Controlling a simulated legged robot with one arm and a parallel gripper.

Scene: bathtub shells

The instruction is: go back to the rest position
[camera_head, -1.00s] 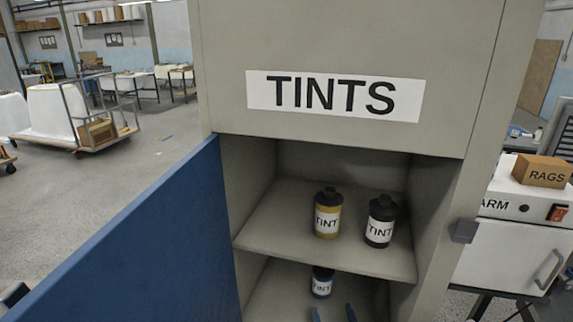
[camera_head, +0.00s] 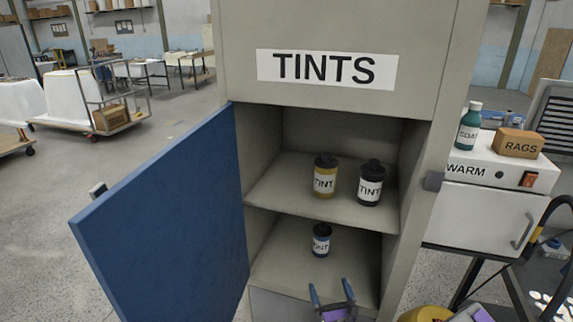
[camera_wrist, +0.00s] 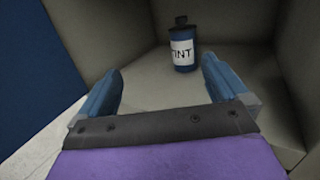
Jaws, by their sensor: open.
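My gripper (camera_head: 332,294) is open and empty at the bottom of the head view, in front of the lower shelf of the tints cabinet (camera_head: 228,60). In the wrist view my gripper (camera_wrist: 160,88) shows its two blue fingers wide apart, with nothing between them. A blue tint can (camera_head: 321,240) stands upright on the lower shelf, beyond the fingertips and apart from them; it also shows in the wrist view (camera_wrist: 182,50).
A yellow tint can (camera_head: 325,177) and a black tint can (camera_head: 370,184) stand on the upper shelf. The blue door (camera_head: 170,215) hangs open to the left. A white warmer (camera_head: 480,210) bearing a rags box (camera_head: 518,143) and a green bottle (camera_head: 468,128) stands right.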

